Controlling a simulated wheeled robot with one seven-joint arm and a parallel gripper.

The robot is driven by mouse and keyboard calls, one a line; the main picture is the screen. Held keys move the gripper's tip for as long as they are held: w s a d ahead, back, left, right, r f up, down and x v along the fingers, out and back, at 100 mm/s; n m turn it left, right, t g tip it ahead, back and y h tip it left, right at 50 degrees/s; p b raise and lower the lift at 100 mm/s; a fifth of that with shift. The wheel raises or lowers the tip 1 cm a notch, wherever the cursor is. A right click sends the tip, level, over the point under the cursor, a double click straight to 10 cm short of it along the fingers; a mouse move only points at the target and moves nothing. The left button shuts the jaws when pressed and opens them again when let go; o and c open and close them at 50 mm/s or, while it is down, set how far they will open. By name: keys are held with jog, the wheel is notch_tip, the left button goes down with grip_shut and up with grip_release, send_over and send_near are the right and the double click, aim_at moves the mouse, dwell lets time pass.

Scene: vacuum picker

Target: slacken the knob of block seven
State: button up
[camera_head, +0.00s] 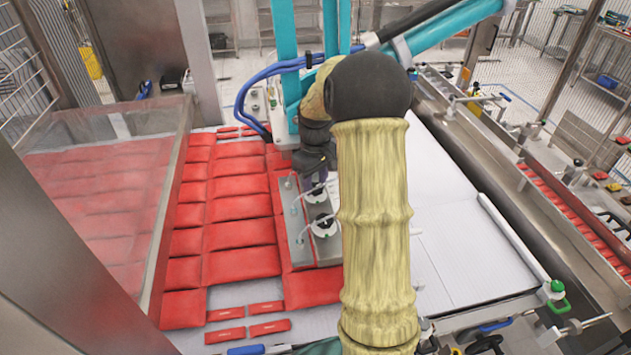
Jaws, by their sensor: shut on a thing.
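A grey metal picker block (297,245) hangs over the red packs, with several round black-and-white fittings and thin clear hoses on it. No number shows, so I cannot tell which part is block seven. My gripper (318,181) is at the far end of this block, pointing down, left of my beige arm. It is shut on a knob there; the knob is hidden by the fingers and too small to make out. A free round fitting (324,226) sits just nearer on the block. My forearm covers the block's right side.
A teal frame (285,50) with blue hoses rises behind my gripper. A clear guard panel (95,200) stands left. Rails (525,190) run along the right.

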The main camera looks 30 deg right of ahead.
aim_at(315, 187)
jog(key=shift+w+r, duration=0.1)
jog(key=o, duration=1)
notch_tip(315, 187, up, 17)
jog(key=b, duration=0.3)
jog(key=shift+r, duration=0.15)
jog(key=s+a+f+m+t, duration=0.1)
jog(key=s+a+f, duration=0.6)
jog(key=s+f, duration=0.2)
jog(key=s+a+f+m+t+b, duration=0.1)
jog(key=s+a+f+m, duration=0.1)
jog(key=s+a+f, duration=0.6)
notch_tip(315, 187, down, 3)
jog(key=shift+s+a+f+t, duration=0.2)
jog(key=shift+s+t, duration=0.1)
jog(key=shift+s, duration=0.7)
